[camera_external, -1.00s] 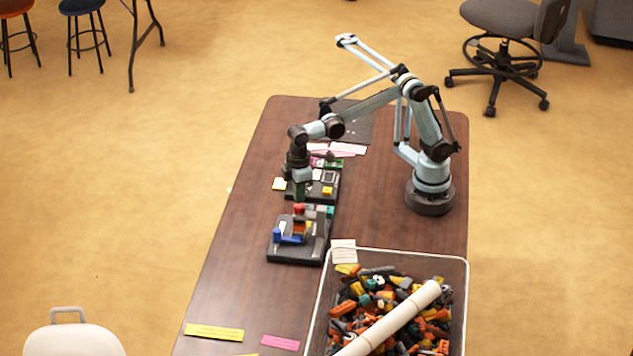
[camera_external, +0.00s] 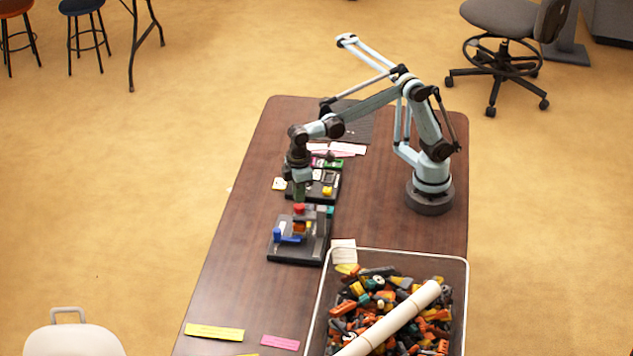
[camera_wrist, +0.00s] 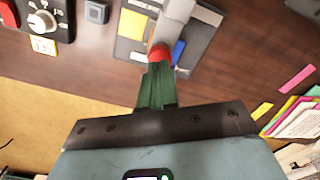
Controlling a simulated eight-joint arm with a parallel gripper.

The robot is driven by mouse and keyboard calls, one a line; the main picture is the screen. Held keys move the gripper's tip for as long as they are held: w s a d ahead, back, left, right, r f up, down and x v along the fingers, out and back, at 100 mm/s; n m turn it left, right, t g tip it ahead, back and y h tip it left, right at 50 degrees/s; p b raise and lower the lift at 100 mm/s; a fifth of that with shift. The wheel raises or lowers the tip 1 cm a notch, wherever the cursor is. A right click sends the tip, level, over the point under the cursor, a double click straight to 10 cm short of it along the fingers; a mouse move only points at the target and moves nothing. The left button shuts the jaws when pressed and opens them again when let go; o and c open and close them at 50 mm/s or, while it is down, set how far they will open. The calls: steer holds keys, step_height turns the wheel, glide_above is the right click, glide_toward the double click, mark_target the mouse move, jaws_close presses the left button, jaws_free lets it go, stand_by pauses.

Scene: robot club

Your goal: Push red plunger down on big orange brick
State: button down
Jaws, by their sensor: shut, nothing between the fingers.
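The red plunger (camera_external: 299,208) stands on top of the fixture with a dark base (camera_external: 292,254). The big orange brick (camera_external: 299,227) shows below the plunger, mostly surrounded by grey and blue parts. My gripper (camera_external: 299,199) points down with its green fingers shut and empty, right above the plunger. In the wrist view the fingertips (camera_wrist: 158,70) overlap the near edge of the red plunger (camera_wrist: 160,52). I cannot tell whether they touch it. The orange brick is largely hidden there.
A blue piece (camera_external: 277,233) sits at the fixture's left. A second dark board with a dial (camera_wrist: 42,22) lies behind it on the table. A wire bin (camera_external: 465,300) of loose bricks with a white tube stands at front right. The table's left front is mostly clear.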

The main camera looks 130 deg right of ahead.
mark_target(300, 205)
steer(key=shift+f, duration=0.4)
steer(key=shift+f, duration=0.35)
steer(key=shift+f, duration=0.5)
stand_by(1.2)
steer(key=shift+r, duration=0.1)
stand_by(0.4)
steer(key=shift+r, duration=3.45)
